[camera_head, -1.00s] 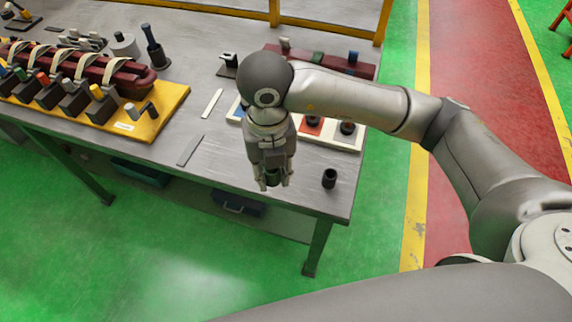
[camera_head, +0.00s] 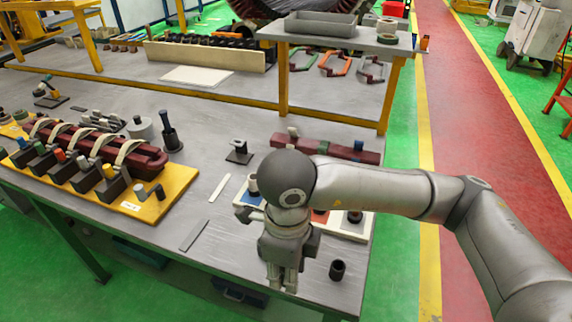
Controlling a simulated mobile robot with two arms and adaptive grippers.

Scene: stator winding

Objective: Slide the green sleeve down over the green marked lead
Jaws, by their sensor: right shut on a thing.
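My right gripper (camera_head: 283,284) points down above the front of the grey table, shut on a small dark greenish piece, likely the green sleeve, which is mostly hidden between its fingers. The green marked lead (camera_head: 39,148) stands in a row of dark blocks with coloured tips on the yellow board (camera_head: 150,208) at the left, well apart from the gripper. A maroon coil with pale bands (camera_head: 95,143) lies behind that row. My left gripper is not in view.
A white tray (camera_head: 240,210) with coloured patches and dark cylinders lies behind the right gripper. A black cup (camera_head: 337,270) stands to its right near the edge. A maroon bar (camera_head: 325,148) lies farther back.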

